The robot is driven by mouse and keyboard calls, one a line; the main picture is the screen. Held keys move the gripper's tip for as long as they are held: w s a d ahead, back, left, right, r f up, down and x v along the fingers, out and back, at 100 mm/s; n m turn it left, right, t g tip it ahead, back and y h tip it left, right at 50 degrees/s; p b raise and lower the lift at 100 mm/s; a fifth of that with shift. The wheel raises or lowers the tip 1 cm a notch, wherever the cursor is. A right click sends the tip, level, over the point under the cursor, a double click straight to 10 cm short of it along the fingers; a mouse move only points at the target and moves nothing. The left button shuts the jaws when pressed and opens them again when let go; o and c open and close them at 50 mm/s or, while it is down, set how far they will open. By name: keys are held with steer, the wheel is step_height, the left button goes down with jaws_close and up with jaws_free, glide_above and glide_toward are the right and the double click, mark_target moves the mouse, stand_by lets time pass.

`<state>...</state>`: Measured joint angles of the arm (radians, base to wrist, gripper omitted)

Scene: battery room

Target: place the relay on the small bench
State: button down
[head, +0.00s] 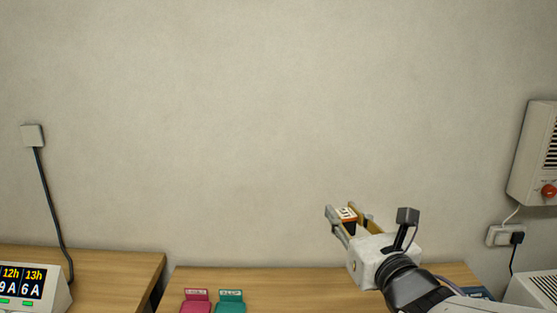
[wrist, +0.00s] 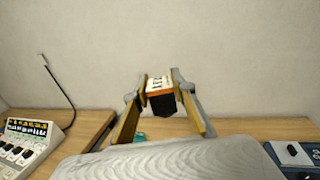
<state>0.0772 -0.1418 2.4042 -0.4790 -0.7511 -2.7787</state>
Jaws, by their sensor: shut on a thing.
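The relay (wrist: 160,86) is a small block with a white, printed top, an orange band and a black lower part. My gripper (head: 343,217) is shut on it and holds it in the air above the right-hand bench. The relay also shows between the fingers in the head view (head: 346,213). In the wrist view the two fingers (wrist: 160,92) press on its left and right sides. Two wooden bench tops show, a left one (head: 100,262) and a right one (head: 270,283), with a dark gap between them. I cannot tell which is the small bench.
A pink item (head: 195,302) and a teal item (head: 231,302) stand on the right bench's front. A display device (head: 28,288) stands on the left bench. A blue device (wrist: 290,155) is at the right. A wall box with a red knob (head: 535,150) hangs at right.

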steer(key=s+d+r+m+h, duration=0.1)
steer(key=s+d+r+h, duration=0.1)
steer(key=d, duration=0.3)
steer(key=s+d+r+m+h, duration=0.1)
steer(key=s+d+r+h, duration=0.1)
steer(key=d, duration=0.4)
steer(key=shift+s+d+r+m+t, duration=0.2)
steer(key=shift+r+m+t, duration=0.15)
steer(key=shift+r, duration=0.3)
steer(key=shift+a, duration=0.1)
